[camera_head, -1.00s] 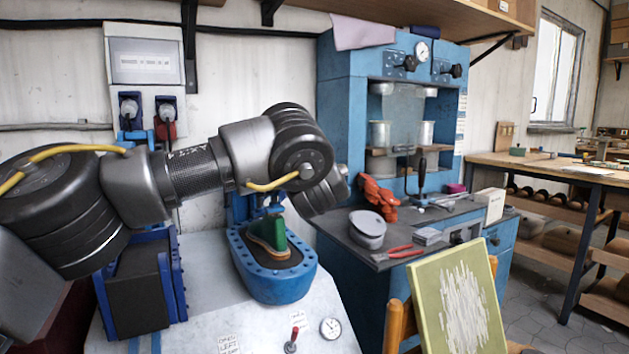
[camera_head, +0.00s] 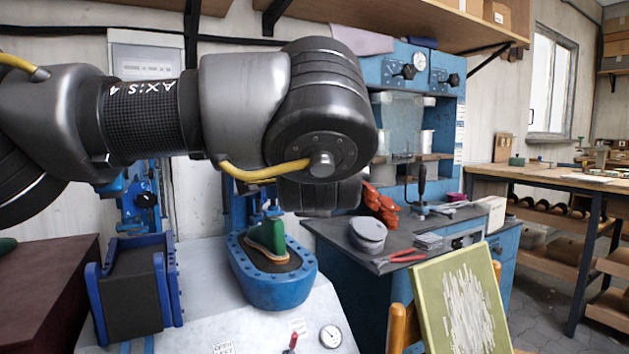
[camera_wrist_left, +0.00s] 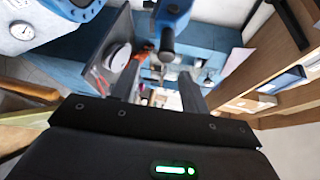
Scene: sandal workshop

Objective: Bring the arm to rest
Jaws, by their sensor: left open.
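My left arm (camera_head: 150,110) reaches in from the left across the upper part of the head view, above the white bench. Its gripper is hidden behind the arm's own links there. In the left wrist view my left gripper (camera_wrist_left: 160,84) shows two dark fingers standing apart with nothing held between them. The fingers point toward the workshop's blue machine and dark worktop. My right gripper is in neither view.
A green last with a tan sole (camera_head: 266,240) sits in a blue oval tray (camera_head: 270,283) under the arm. A blue-sided black holder (camera_head: 130,290) stands left. A blue press (camera_head: 430,80), grey worktop (camera_head: 325,232) and green-framed board (camera_head: 462,300) are right.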

